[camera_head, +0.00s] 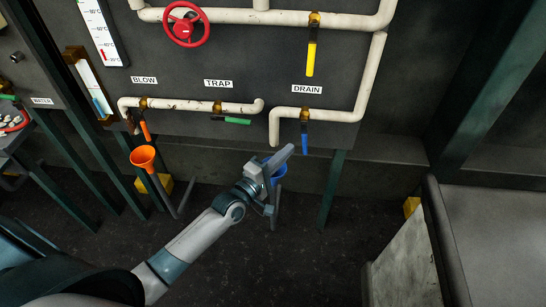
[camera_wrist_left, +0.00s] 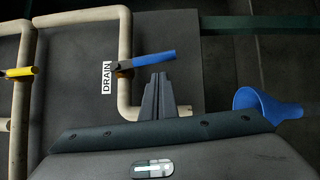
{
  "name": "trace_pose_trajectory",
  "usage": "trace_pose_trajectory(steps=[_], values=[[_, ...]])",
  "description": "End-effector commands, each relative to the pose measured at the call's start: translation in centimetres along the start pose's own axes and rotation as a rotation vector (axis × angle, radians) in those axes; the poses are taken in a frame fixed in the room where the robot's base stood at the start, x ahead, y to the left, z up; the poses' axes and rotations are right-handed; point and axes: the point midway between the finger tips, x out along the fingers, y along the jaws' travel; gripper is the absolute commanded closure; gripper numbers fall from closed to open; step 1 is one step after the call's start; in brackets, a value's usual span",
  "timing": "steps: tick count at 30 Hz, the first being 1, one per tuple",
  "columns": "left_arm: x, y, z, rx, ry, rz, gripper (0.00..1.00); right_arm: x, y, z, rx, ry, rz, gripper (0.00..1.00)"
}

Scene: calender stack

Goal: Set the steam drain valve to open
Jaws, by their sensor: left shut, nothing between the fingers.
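The blue drain valve handle (camera_head: 304,137) hangs straight down, crosswise to its horizontal cream pipe (camera_head: 320,114), below the DRAIN label (camera_head: 307,89). In the left wrist view the blue handle (camera_wrist_left: 152,59) lies across the pipe, just beyond my fingertips. My left gripper (camera_head: 290,150) is shut and empty, below and slightly left of the handle in the head view. Its closed fingers show in the left wrist view (camera_wrist_left: 158,78). I cannot tell whether they touch the handle, but a gap seems to show. My right gripper is not in view.
A blue funnel (camera_head: 281,170) is partly hidden behind my left gripper. A yellow-handled valve (camera_head: 311,58) is above; a green handle (camera_head: 237,121), an orange handle (camera_head: 145,131) and an orange funnel (camera_head: 143,156) are to the left. A grey bench (camera_head: 500,230) stands at right.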

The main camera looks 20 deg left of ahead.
Motion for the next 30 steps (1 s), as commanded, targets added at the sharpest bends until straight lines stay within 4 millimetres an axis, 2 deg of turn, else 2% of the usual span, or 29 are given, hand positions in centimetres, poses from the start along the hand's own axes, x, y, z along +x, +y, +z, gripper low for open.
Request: trace_pose_trajectory(steps=[7, 20, 30], values=[[1.3, 0.1, 1.3, 0.001, 0.001, 0.001, 1.00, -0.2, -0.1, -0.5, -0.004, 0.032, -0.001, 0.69], [1.4, 0.0, 1.4, 0.000, 0.001, 0.001, 1.00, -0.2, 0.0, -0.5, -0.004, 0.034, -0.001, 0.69], [1.5, -0.2, 1.6, -0.027, 0.001, 0.020, 1.00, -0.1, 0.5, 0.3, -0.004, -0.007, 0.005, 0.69]])
